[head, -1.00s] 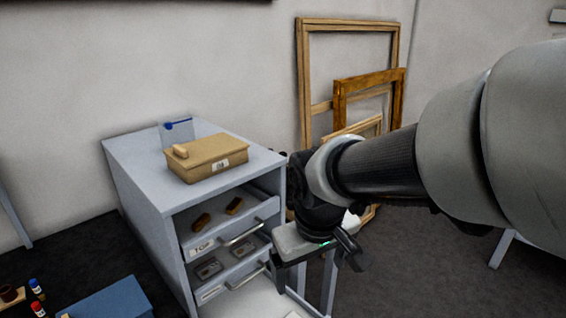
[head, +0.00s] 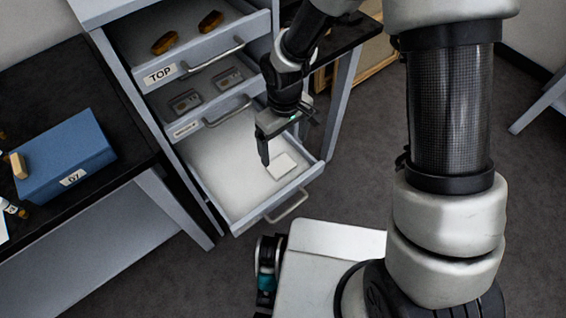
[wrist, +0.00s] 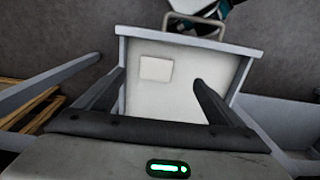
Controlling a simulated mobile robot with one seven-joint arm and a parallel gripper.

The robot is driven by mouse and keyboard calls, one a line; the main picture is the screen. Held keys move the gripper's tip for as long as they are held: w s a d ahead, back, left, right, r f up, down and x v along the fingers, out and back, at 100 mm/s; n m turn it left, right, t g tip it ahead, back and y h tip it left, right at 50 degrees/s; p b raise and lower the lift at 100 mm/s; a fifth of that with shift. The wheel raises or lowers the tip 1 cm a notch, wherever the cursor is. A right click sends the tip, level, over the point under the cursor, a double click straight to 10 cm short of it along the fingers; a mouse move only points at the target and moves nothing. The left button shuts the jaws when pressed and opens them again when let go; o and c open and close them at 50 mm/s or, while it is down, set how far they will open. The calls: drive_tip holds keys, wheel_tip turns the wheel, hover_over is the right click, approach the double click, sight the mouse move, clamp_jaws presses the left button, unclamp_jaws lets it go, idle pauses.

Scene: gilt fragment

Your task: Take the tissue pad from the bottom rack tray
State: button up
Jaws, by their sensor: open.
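The bottom rack tray (head: 222,172) is pulled out, a shallow white-floored drawer with grey walls and a front handle. The tissue pad (head: 282,166), a small white square, lies flat on its floor near the front right corner. My gripper (head: 287,140) is open and empty, pointing down over the right side of the tray. In the wrist view, the pad (wrist: 156,69) shows between the two fingers, nearer the left one, with the tray (wrist: 180,95) around it. The gap in height between fingertips and pad is hard to judge.
A dark table with a blue box (head: 65,155) stands left. The tray's handle (head: 287,207) faces my base.

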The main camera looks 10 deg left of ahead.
drive_tip(key=b, duration=0.1)
hover_over(283, 167)
drive_tip(key=s, duration=0.1)
drive_tip(key=f, duration=0.7)
drive_tip(key=shift+s+d, duration=0.15)
drive_tip(key=shift+d, duration=0.1)
drive_tip(key=shift+w+a+f+b, duration=0.1)
drive_tip(key=shift+w+f+b, duration=0.15)
drive_tip(key=shift+f, duration=0.65)
drive_tip(key=shift+w+a+f+b, duration=0.1)
drive_tip(key=shift+w+f+b, duration=0.2)
drive_tip(key=shift+f, duration=0.55)
drive_tip(key=shift+w+a+f+b, duration=0.1)
drive_tip(key=shift+f+b, duration=0.25)
drive_tip(key=shift+f, duration=0.55)
drive_tip(key=shift+c, duration=0.2)
drive_tip(key=c, duration=1.1)
